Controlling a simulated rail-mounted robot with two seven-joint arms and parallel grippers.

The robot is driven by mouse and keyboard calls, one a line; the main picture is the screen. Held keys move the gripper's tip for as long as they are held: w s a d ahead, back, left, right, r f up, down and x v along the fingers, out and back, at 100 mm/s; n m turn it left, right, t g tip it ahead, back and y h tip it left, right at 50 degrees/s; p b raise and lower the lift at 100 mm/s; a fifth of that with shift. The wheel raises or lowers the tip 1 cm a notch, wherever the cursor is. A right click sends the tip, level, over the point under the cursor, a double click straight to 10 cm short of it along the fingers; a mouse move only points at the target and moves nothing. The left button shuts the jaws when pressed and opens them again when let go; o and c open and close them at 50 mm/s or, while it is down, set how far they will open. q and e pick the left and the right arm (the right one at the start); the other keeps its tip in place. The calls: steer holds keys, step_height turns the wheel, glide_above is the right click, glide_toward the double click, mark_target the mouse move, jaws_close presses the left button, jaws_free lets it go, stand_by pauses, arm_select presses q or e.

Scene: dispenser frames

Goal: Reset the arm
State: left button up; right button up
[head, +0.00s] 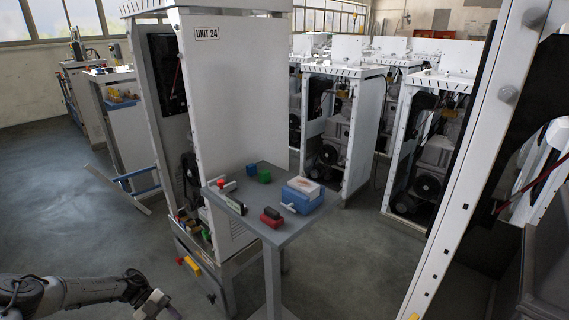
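My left arm reaches in from the lower left corner. Its gripper (165,307) is at the bottom edge of the head view, low over the floor and left of the small grey table (290,238). The gripper is partly cut off by the frame, and its fingers are too small to tell open from shut. I see nothing clearly held in it. My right arm and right gripper are not in view.
The table bears a blue box (303,200) with a white top, green blocks (265,176) and a red block (270,217). The white UNIT 24 cabinet (235,100) stands behind it. A white frame (470,170) rises at right. Grey floor (80,220) is open at left.

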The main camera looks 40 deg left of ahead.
arm_select(q)
steer(key=w+a+f+n+t+y, duration=0.25)
steer(key=w+t+y, duration=0.35)
steer(key=w+y, duration=0.5)
steer(key=w+d+r+n+y+p, duration=0.1)
steer(key=w+d+r+n+y, duration=0.35)
steer(key=d, duration=0.45)
steer(key=s+d+r+n+g+h+p, duration=0.15)
steer(key=s+d+r+n+p, duration=0.35)
steer(key=d, duration=0.7)
steer(key=s+d+r+n+g+h+p, duration=0.1)
steer(key=s+d+r+n+g+p, duration=0.1)
steer(key=s+d+r, duration=0.75)
steer(key=s+d+n+g+h+p, duration=0.2)
steer(key=s+d+n+p, duration=0.2)
steer(key=s+d+p, duration=0.4)
step_height(320, 180, up, 36)
steer(key=s+p, duration=0.2)
steer(key=p, duration=3.4)
steer(key=shift+s+r+p, duration=0.15)
steer(key=shift+r+p, duration=0.05)
steer(key=shift+p, duration=0.15)
steer(key=shift+a, duration=0.15)
